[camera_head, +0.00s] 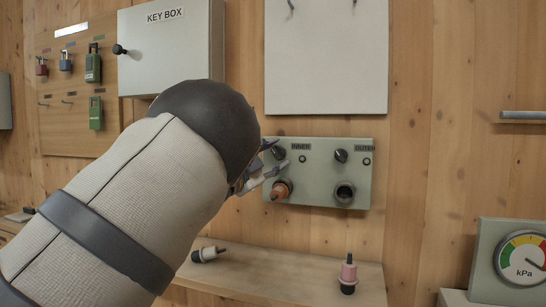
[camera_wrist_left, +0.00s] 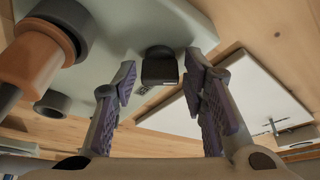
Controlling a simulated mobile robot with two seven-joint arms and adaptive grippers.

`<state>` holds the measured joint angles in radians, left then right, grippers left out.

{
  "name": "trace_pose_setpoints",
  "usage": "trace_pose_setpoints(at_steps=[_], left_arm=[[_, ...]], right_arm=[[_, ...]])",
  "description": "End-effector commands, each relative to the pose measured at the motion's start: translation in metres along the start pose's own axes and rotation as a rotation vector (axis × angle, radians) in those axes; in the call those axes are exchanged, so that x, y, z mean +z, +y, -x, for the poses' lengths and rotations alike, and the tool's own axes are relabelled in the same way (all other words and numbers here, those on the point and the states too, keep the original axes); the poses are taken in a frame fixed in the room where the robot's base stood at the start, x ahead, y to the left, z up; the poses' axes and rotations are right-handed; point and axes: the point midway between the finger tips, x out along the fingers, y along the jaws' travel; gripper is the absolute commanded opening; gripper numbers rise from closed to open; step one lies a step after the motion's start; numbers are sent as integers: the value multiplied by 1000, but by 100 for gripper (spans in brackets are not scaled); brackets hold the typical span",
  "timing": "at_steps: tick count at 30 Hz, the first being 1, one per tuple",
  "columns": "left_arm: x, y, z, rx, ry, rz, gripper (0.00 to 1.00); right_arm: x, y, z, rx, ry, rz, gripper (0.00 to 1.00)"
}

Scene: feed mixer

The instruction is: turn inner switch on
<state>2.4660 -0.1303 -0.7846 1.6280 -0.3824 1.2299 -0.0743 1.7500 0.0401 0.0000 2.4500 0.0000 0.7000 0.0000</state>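A grey-green panel (camera_head: 315,172) on the wooden wall carries two black knobs labelled INNER and OUTER. The inner switch (camera_head: 279,152) is the left knob, above a socket with an orange plug (camera_head: 281,189) in it. My left gripper (camera_head: 266,165) is at the panel's left side, partly hidden by my own arm. In the left wrist view, the inner switch (camera_wrist_left: 160,68) shows between the tips of my open left gripper (camera_wrist_left: 160,76), with gaps on both sides. The orange plug (camera_wrist_left: 35,58) is at the upper left there. My right gripper is not in view.
The outer switch (camera_head: 341,155) sits above an empty socket (camera_head: 345,193). A key box (camera_head: 170,50) and a padlock board (camera_head: 75,130) are left; a kPa gauge (camera_head: 520,258) is right.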

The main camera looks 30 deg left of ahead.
Motion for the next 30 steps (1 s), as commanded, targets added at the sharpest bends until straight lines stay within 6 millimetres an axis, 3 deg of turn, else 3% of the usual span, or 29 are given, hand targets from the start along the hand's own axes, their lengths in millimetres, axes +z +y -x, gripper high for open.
trace_pose_setpoints(at_steps=[1, 4, 17, 30], left_arm=[[0, 0, 0, 0, 0, 0, 21], [0, 0, 0, 0, 0, 0, 0], [0, -1, 0, 30, 0, -76, 0], [-1, -3, 0, 175, 0, -425, 0]], right_arm=[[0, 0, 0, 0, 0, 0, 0], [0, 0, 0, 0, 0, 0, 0], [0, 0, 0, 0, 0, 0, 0], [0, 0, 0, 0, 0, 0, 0]])
